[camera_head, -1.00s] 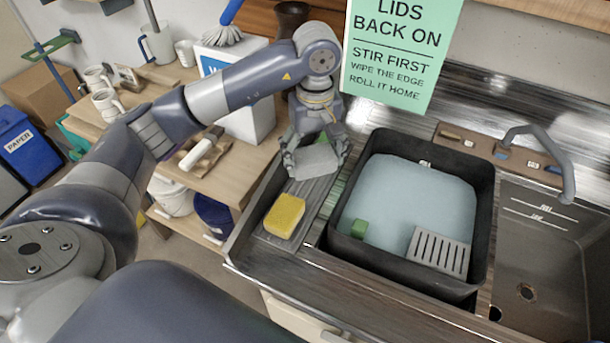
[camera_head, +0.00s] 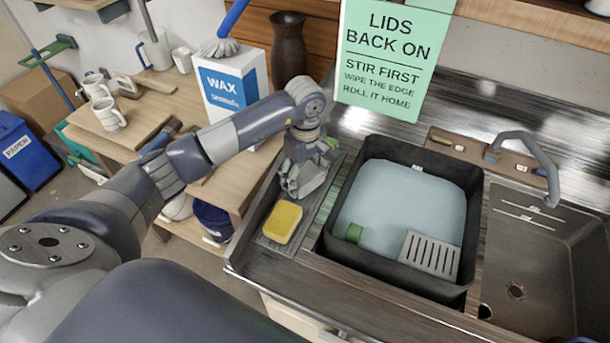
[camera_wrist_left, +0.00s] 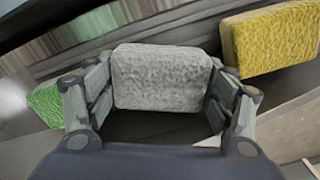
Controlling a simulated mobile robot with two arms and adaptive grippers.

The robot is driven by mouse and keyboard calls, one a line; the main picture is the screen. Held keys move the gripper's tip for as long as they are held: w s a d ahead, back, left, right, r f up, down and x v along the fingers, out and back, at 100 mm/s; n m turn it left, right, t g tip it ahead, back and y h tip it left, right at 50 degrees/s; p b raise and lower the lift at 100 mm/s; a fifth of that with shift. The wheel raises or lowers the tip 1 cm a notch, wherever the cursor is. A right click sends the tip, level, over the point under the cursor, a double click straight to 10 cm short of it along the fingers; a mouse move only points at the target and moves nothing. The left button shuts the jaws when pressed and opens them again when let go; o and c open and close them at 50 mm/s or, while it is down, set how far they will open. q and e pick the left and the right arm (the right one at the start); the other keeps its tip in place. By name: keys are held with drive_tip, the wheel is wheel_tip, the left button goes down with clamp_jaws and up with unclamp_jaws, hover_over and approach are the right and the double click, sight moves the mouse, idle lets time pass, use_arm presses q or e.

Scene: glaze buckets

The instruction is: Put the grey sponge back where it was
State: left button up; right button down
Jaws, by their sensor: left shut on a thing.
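The grey sponge (camera_wrist_left: 160,77) is a rough light-grey block, held between the fingers of my left gripper (camera_wrist_left: 158,110) in the left wrist view. In the head view my left gripper (camera_head: 300,190) is low over the far part of the ridged drainer tray (camera_head: 328,190), behind the yellow sponge. The gripper mostly hides the grey sponge there, and I cannot tell whether the sponge touches the tray. The yellow sponge (camera_head: 283,222) lies on the near part of the tray; it also shows at the right of the left wrist view (camera_wrist_left: 272,40). My right gripper is not in view.
A green thing (camera_wrist_left: 45,103) shows left of my gripper in the wrist view. A sink (camera_head: 540,250) is farther right.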

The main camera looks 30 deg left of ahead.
use_arm(q)
drive_tip(key=shift+f, duration=0.85)
drive_tip(key=o, duration=1.1)
